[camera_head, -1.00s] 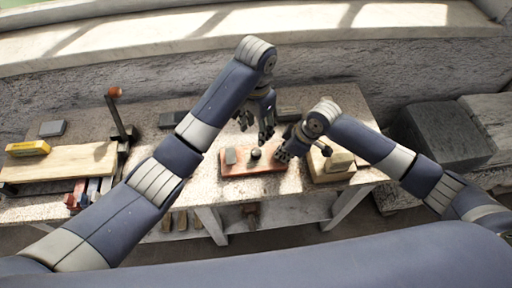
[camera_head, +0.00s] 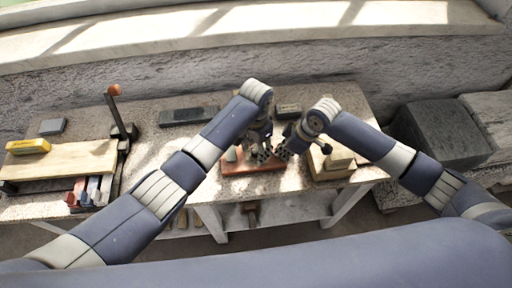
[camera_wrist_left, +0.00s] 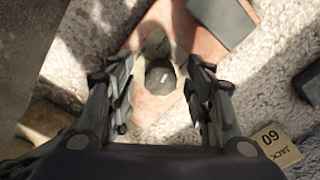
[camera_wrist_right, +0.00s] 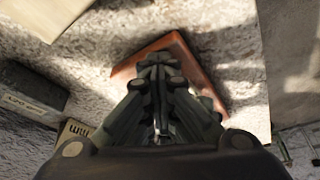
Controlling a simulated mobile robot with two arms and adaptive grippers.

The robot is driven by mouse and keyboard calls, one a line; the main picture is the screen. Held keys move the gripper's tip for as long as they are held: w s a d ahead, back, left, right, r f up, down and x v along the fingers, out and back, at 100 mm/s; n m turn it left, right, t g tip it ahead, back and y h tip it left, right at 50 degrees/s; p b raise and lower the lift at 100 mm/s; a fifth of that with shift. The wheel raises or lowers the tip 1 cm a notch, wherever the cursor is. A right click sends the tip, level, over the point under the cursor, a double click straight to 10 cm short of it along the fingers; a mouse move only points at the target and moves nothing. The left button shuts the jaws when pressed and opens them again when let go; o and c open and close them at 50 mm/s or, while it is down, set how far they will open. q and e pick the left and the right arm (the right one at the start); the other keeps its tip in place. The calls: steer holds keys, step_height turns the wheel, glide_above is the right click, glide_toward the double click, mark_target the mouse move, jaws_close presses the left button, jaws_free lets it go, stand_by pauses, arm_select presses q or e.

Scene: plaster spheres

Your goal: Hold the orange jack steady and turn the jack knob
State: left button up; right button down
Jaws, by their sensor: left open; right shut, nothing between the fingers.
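The orange jack (camera_head: 238,168) is a flat orange plate on the bench, partly hidden by my grippers in the head view. In the left wrist view its plate (camera_wrist_left: 185,30) carries a round dark knob (camera_wrist_left: 160,77) and a grey block (camera_wrist_left: 221,20). My left gripper (camera_head: 262,153) is open above the jack. In the left wrist view its fingers stand on either side of the knob, and contact cannot be told. My right gripper (camera_head: 284,153) is shut and empty at the jack's right end. In the right wrist view its fingertips (camera_wrist_right: 160,66) overlap the orange plate (camera_wrist_right: 182,50).
A wooden block stack (camera_head: 336,162) stands close to the right. Dark blocks (camera_head: 188,115) lie behind. A post with an orange top (camera_head: 117,110) and a wooden board (camera_head: 70,161) are at left.

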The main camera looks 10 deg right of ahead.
steer(key=shift+s+d+f, duration=0.1)
steer(key=shift+s+f, duration=0.15)
steer(key=shift+f, duration=0.05)
arm_select(q)
steer(key=c, duration=1.1)
steer(key=shift+n, duration=1.7)
steer(key=o, duration=1.1)
